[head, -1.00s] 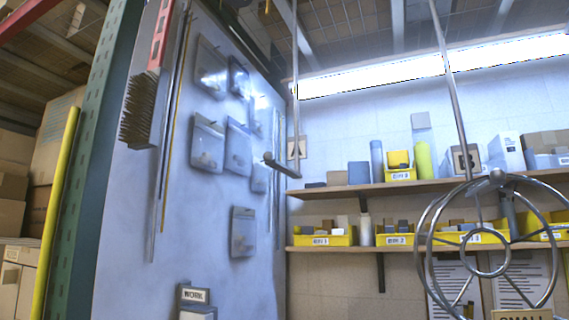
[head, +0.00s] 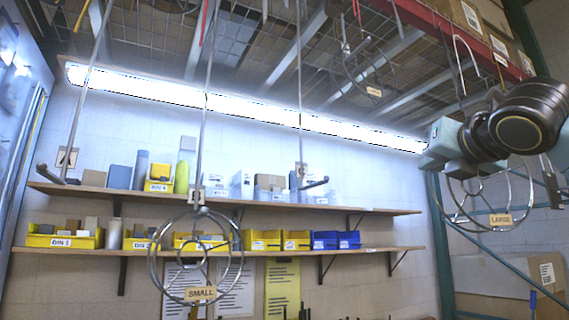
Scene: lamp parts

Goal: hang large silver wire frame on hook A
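The large silver wire frame (head: 535,190) is at the right, with a tag reading LARGE. My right gripper (head: 456,168) comes in from the right edge and overlaps the top of this frame. Its fingers are small and dark, so I cannot tell whether they grip it. Hook A (head: 49,175) is a dark peg at the bottom of a long hanging rod at the far left, beside a sign A (head: 67,157). Hook A is bare. My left gripper is out of view.
A small wire frame (head: 242,262), tagged SMALL, hangs on the middle rod. Another rod with a bare peg (head: 316,183) hangs right of it. Shelves (head: 390,211) with bins line the wall behind. Another wire frame (head: 345,75) hangs high up.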

